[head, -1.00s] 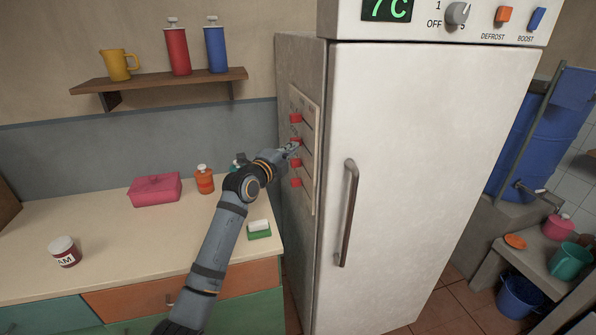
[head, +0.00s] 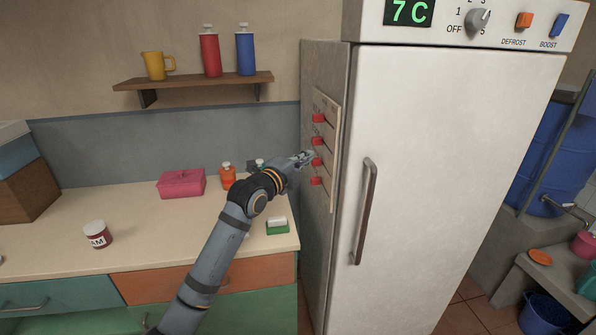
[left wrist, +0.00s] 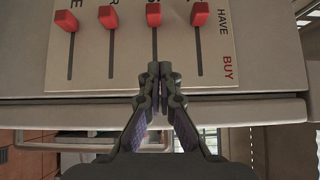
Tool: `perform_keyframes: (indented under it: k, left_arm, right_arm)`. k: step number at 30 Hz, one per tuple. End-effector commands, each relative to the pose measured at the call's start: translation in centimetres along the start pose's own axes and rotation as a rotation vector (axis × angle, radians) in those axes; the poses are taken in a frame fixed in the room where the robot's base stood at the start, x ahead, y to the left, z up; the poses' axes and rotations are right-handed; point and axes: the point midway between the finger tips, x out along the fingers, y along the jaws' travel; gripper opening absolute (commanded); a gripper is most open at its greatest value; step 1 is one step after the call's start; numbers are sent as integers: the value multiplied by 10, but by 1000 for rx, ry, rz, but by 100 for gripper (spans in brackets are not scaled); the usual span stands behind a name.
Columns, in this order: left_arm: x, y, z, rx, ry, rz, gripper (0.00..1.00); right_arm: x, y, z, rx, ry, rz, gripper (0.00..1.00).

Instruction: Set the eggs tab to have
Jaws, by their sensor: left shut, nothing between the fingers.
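A pale board (head: 330,187) on the fridge's side has several slots with red tabs, stacked in the head view. The second tab from the top (head: 318,141) lines up with the others at the left ends of the slots. In the left wrist view, all tabs are level with the word HAVE, including the second one (left wrist: 153,14); BUY is at the other end. The row names are cut off, so I cannot tell which is eggs. My left gripper (head: 308,156) is shut and empty by the board. In the left wrist view its fingertips (left wrist: 159,72) are over the second tab's slot, apart from the tab.
The white fridge (head: 440,170) has a long door handle (head: 364,211). The counter (head: 140,230) holds a pink box (head: 181,183), an orange bottle (head: 228,176), a sponge (head: 277,226) and a jam jar (head: 98,234). A shelf (head: 195,81) hangs above.

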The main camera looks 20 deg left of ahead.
Motion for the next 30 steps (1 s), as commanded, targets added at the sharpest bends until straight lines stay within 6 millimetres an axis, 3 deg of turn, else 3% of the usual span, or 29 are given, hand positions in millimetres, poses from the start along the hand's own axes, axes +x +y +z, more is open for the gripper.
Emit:
perform_keyframes:
  k: [3,9,18,26,29,30]
  left_arm:
    - [-24,4,0,8,0,2,0]
    - [-43,1,1,3,-1,0,0]
    - [-46,0,0,-1,0,0,0]
    - [-46,0,0,-2,0,1,0]
    - [-49,19,-4,-52,-5,42,0]
    - [-53,36,-8,-101,-13,84,0]
  right_arm:
    - [9,-2,-11,2,16,-2,90]
    - [12,-17,-35,11,54,-19,90]
    - [12,-17,-12,9,19,-19,90]
    - [12,-13,-12,7,19,-14,90]
    - [12,-11,-14,6,22,-12,90]
    - [12,-10,-15,6,23,-11,90]
